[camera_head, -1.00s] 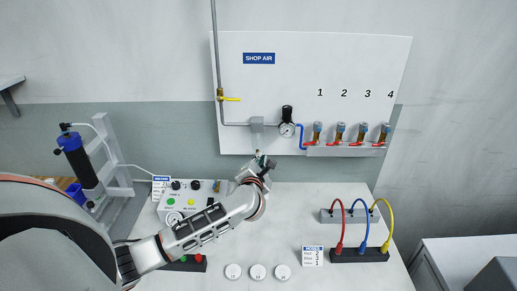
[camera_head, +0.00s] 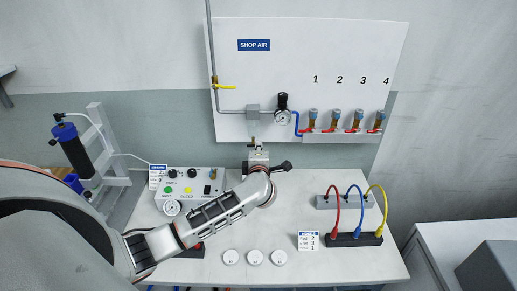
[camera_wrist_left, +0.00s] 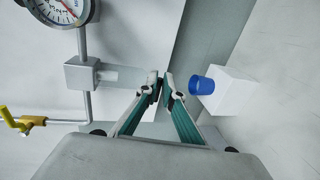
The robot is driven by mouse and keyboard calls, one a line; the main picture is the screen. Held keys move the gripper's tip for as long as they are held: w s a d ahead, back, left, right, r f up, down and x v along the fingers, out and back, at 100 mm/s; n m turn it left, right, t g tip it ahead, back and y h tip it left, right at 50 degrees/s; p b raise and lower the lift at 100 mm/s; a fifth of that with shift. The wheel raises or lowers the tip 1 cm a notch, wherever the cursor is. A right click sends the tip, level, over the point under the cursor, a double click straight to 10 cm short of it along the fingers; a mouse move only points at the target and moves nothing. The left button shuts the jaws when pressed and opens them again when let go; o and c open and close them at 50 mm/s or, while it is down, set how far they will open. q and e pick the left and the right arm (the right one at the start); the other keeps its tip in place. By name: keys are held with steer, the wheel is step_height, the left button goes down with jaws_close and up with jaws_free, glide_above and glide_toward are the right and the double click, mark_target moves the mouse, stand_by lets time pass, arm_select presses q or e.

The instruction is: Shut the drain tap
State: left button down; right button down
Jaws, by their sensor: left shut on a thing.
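The drain tap sits at the lower end of the short drain leg (camera_wrist_left: 122,77) under the grey box (camera_head: 253,112) on the shop air panel. The grey box also shows in the left wrist view (camera_wrist_left: 81,75). My left gripper (camera_head: 254,144) reaches up to the tap from below. In the left wrist view its fingertips (camera_wrist_left: 161,88) are closed together on the tap. The fingertips hide most of the tap, so I cannot tell how its handle stands. My right gripper is not in view.
A gauge (camera_head: 283,118) with a dark regulator knob is right of the grey box. A yellow-handled valve (camera_head: 226,87) is on the pipe at upper left. A control box (camera_head: 190,186) stands left of my forearm. A white block with a blue round part (camera_wrist_left: 201,85) is below the fingertips.

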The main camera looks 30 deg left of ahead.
arm_select(q)
steer(key=shift+f, duration=0.1)
stand_by(0.4)
steer(key=c, duration=2.2)
jaws_free()
steer(key=v, duration=1.2)
steer(key=shift+d, duration=0.1)
steer(key=x, duration=1.2)
